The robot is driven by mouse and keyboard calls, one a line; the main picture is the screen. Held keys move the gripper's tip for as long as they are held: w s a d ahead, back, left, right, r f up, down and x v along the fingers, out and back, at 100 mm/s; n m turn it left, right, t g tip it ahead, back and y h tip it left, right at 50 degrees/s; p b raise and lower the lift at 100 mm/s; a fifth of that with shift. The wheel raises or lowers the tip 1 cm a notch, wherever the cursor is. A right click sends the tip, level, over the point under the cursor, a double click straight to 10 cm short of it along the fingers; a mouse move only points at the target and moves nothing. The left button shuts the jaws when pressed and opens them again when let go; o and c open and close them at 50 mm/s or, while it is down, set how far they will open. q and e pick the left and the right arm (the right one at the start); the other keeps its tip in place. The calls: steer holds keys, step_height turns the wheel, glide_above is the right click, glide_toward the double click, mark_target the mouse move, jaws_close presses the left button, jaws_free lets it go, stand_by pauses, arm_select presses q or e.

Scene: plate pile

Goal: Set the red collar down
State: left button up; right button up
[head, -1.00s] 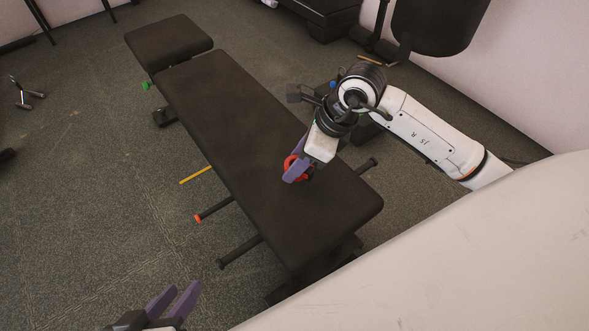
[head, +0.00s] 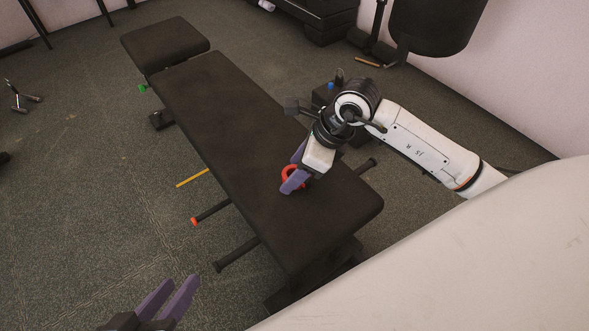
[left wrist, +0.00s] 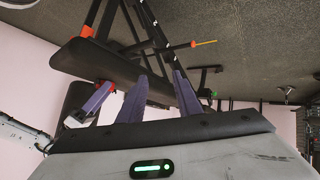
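The red collar (head: 287,170) is a ring between the purple fingers of my right gripper (head: 294,170). It is over the near end of the black bench (head: 240,120), at or just above the pad; I cannot tell whether it touches. The fingers press on either side of the collar and partly hide it. In the left wrist view the right gripper (left wrist: 97,98) shows close to the bench pad (left wrist: 95,62), with a bit of red by its fingers. My left gripper (head: 168,298) is low at the left, open and empty; its two fingers also show apart in the left wrist view (left wrist: 160,95).
A bar with an orange end (head: 194,221) and a black bar (head: 217,267) stick out from the bench's left side. A yellow stick (head: 192,178) shows beside it. The pad left of the right gripper is clear. Black gym equipment (head: 430,25) stands behind.

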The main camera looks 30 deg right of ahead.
steer(key=shift+s+a+f, duration=0.2)
steer(key=shift+s+f, duration=0.2)
steer(key=shift+r, duration=0.1)
steer(key=shift+r+p, duration=0.3)
steer(key=shift+p, duration=0.1)
arm_select(q)
steer(key=shift+g+y, duration=0.8)
steer(key=shift+y, duration=0.1)
steer(key=a+f+p, duration=0.1)
steer(key=p, duration=0.1)
steer(key=s+a+f+p, duration=0.1)
steer(key=f, duration=0.1)
steer(key=shift+a+f+p, duration=0.15)
steer(key=shift+a+p, duration=0.2)
steer(key=shift+p, duration=0.05)
arm_select(e)
steer(key=v, duration=1.2)
steer(key=shift+w+r, duration=0.25)
steer(key=shift+r, duration=0.1)
arm_select(q)
steer(key=shift+s, duration=0.1)
arm_select(e)
steer(key=shift+d, duration=0.1)
